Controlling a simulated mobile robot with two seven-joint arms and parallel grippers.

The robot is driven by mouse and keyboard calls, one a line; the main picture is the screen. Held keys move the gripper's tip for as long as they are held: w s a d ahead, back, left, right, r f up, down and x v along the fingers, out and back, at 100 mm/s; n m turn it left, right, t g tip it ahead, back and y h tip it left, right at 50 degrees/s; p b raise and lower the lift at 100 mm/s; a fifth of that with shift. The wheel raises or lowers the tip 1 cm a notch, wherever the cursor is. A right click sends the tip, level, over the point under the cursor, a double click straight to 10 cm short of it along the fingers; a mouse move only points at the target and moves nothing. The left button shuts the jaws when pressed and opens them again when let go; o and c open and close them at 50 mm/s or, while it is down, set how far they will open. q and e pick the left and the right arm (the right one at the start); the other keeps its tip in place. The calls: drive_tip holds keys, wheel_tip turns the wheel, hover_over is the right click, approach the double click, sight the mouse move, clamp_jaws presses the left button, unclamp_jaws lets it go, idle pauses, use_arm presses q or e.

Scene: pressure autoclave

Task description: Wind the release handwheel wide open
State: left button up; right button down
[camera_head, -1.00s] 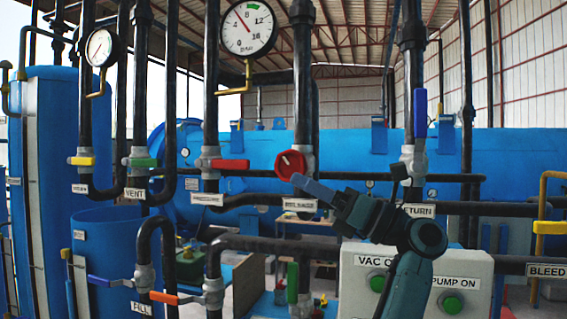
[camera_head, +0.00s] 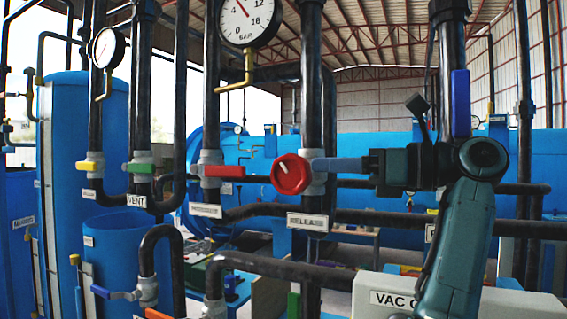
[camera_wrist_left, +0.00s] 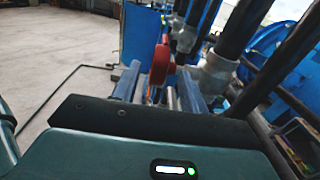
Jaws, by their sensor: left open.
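The red release handwheel (camera_head: 290,175) sits on a pale valve body on a black vertical pipe, above the RELEASE label (camera_head: 307,222). My left gripper (camera_head: 322,166) reaches in level from the right, its fingertips beside the wheel's right edge. In the left wrist view the open fingers (camera_wrist_left: 157,85) point ahead, with the red wheel (camera_wrist_left: 160,66) edge-on between them or just beyond their tips. I cannot tell whether they touch it. My right gripper is not in view.
A red lever (camera_head: 225,171) is left of the wheel, with green (camera_head: 140,168) and yellow (camera_head: 89,166) levers farther left. A blue lever (camera_head: 460,103) stands above my left arm. A pressure gauge (camera_head: 249,17) hangs above. Black pipes crowd the area.

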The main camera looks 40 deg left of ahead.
sight(275, 163)
use_arm(q)
drive_tip(key=p+x, duration=0.1)
drive_tip(key=x, duration=0.8)
drive_tip(key=shift+a+f, duration=0.1)
drive_tip(key=shift+a, duration=0.25)
drive_tip(key=shift+c, duration=0.2)
clamp_jaws()
